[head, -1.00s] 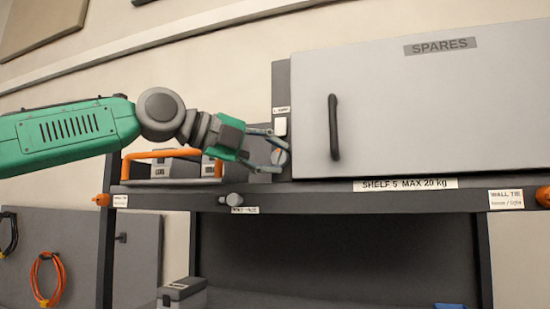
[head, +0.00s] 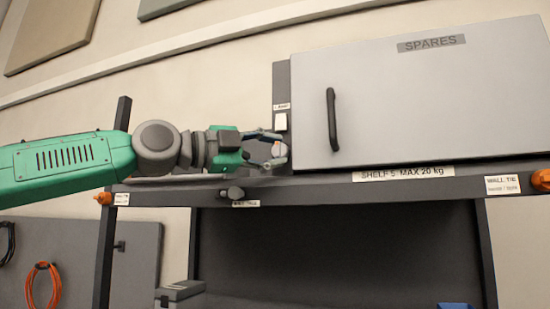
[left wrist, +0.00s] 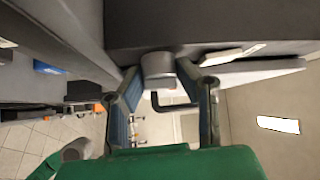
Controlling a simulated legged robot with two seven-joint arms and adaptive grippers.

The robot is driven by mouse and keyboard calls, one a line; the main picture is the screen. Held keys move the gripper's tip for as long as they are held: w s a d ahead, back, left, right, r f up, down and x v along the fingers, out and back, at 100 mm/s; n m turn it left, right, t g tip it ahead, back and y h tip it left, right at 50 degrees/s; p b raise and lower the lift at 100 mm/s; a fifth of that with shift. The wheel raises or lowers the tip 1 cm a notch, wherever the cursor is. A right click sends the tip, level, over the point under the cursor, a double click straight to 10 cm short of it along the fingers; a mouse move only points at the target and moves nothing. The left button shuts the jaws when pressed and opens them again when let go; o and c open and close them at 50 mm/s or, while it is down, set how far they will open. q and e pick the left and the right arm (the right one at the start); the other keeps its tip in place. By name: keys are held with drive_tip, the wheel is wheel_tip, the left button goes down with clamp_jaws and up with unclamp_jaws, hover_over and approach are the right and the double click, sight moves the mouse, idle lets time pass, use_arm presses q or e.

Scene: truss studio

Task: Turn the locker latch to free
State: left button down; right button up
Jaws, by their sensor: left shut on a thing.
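The grey locker (head: 400,120) has a pale door marked SPARES and a dark vertical handle (head: 332,120). The small round latch knob (head: 278,150) sits on the dark strip left of the door. My left gripper (head: 272,149) reaches it from the left and is shut on it, one finger above and one below in the head view. In the left wrist view the grey knob (left wrist: 158,68) shows between the two blue-padded fingertips (left wrist: 166,80). The fingers partly hide the knob, so its exact turn is hard to read. My right gripper is not in view.
Orange wall-tie knobs (head: 541,180) sit on the shelf ends. The space below the shelf is mostly open.

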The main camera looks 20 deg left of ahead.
use_arm(q)
drive_tip(key=shift+w+f, duration=0.1)
drive_tip(key=shift+f, duration=0.2)
drive_tip(key=c, duration=1.5)
unclamp_jaws()
drive_tip(key=shift+a, duration=0.15)
drive_tip(key=shift+a+r, duration=0.1)
drive_tip(key=shift+s+a, duration=0.3)
drive_tip(key=shift+a, duration=0.05)
drive_tip(key=v, duration=1.1)
drive_tip(key=shift+w+a+f, duration=0.1)
drive_tip(key=shift+a+f, duration=0.05)
drive_tip(key=shift+f, duration=0.05)
drive_tip(key=shift+d, duration=0.2)
